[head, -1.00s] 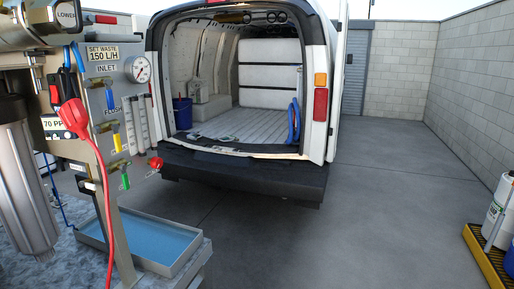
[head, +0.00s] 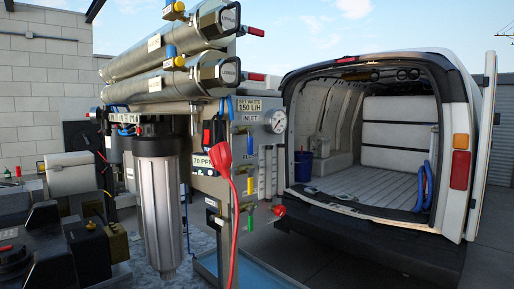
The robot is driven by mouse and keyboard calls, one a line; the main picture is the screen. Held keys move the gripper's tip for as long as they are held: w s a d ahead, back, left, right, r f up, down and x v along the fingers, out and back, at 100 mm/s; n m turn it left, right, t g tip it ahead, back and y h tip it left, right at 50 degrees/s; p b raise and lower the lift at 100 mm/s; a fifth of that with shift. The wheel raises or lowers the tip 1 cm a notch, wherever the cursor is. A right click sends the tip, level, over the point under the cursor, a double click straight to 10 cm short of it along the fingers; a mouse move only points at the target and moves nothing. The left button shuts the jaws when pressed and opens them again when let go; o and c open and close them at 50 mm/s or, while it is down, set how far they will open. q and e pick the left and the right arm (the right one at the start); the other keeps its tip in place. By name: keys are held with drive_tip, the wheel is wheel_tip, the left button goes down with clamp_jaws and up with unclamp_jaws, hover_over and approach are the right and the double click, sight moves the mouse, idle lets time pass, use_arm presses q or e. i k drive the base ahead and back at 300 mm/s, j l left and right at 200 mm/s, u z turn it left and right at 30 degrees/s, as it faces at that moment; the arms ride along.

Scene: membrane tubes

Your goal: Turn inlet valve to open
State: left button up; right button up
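The inlet valve shows as a small blue handle (head: 249,152) below the INLET label on the grey panel (head: 208,185), left of centre in the head view. The blue handle appears to hang roughly upright; its exact angle is too small to tell. A yellow handle (head: 250,187) and a green handle (head: 250,222) sit below it on the same panel. A round pressure gauge (head: 276,122) is to the right of the label. Neither of my grippers is in view.
A red plug-like piece (head: 220,155) with a red cable hangs in front of the panel. Silver membrane tubes (head: 175,75) run above a grey filter housing (head: 158,205). A blue tray (head: 262,274) lies below. An open white van (head: 475,150) stands behind. Dark equipment fills the lower left.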

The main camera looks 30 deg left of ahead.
sight(250, 131)
drive_tip(key=i+z, duration=0.45)
drive_tip(key=i, duration=0.65)
drive_tip(key=i+l+u, duration=0.1)
drive_tip(key=i, duration=0.7)
drive_tip(key=i+l+u, duration=0.1)
drive_tip(key=i, duration=0.75)
drive_tip(key=i+u, duration=0.2)
drive_tip(key=u, duration=0.3)
drive_tip(key=i+u, duration=0.25)
drive_tip(key=u, duration=0.2)
drive_tip(key=i+l+u, duration=0.15)
drive_tip(key=u, duration=0.35)
drive_tip(key=i+l+u, duration=0.25)
drive_tip(key=u, duration=0.25)
